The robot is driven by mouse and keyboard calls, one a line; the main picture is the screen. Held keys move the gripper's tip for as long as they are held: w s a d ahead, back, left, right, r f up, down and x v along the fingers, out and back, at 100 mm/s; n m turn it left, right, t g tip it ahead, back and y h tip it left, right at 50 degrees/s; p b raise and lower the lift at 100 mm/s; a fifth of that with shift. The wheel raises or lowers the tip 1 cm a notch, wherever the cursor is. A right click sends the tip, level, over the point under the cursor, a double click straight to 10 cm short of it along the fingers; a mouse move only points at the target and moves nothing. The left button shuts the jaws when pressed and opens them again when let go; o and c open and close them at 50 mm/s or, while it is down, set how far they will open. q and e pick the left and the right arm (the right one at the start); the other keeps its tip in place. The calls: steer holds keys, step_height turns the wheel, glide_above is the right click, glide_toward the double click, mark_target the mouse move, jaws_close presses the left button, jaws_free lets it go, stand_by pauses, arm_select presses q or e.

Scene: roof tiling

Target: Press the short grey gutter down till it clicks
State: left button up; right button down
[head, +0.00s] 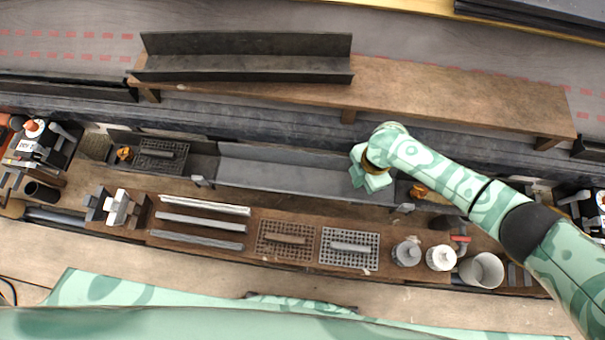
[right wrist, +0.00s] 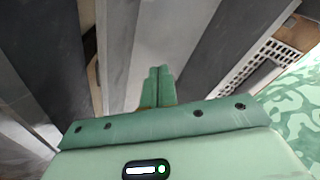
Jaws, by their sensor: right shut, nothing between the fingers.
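The short grey gutter (head: 285,178) is a long open channel lying in the middle of the head view. It is in line with darker gutter stretches on its left (head: 203,164) and right. My right gripper (head: 368,178) is at its right end, fingers pointing down and shut with nothing between them. The gripper hides part of that end. In the right wrist view the shut fingers (right wrist: 157,85) appear against the grey channel surfaces (right wrist: 125,50). Whether they touch the gutter, and whether it is fully seated, I cannot tell. My left gripper is not in view.
Behind is a brown plank (head: 430,95) with a long dark gutter (head: 245,58) on it. In front, a wooden bench holds grey strips (head: 200,222), two grates (head: 349,248) and several pots (head: 482,270). Orange-brown items sit in the dark stretches on both sides.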

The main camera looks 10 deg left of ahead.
steer(key=shift+f+b, duration=0.5)
steer(key=shift+f, duration=0.3)
stand_by(0.7)
